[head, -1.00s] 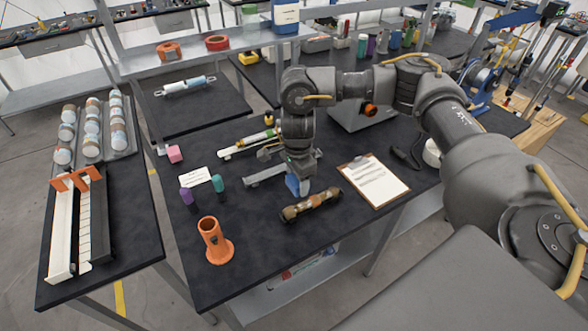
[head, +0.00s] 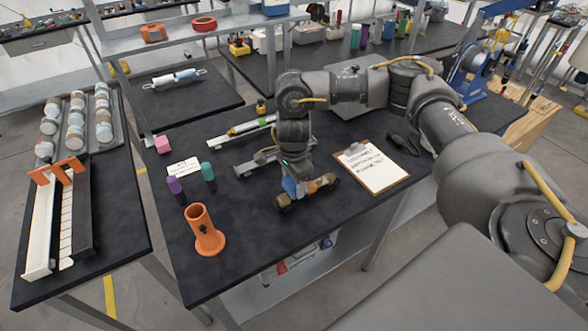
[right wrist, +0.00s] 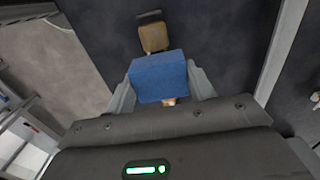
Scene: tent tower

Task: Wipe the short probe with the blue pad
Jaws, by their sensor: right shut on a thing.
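My right gripper (head: 290,181) is shut on the blue pad (head: 289,187), which points down. In the right wrist view the pad (right wrist: 160,78) fills the space between the fingers. A short brass-brown cylinder with thicker ends (head: 325,183), apparently the short probe, lies on the dark table. The pad is over its middle and hides that part. In the right wrist view one brown end (right wrist: 154,39) shows beyond the pad and a bit of the other below it. I cannot tell whether pad and probe touch. My left gripper is not in view.
A clipboard (head: 372,168) lies right of the probe. An orange holder (head: 204,232) stands at front left, near purple (head: 175,186) and teal (head: 208,171) bottles. A longer probe (head: 250,125) lies behind. The table's front middle is clear.

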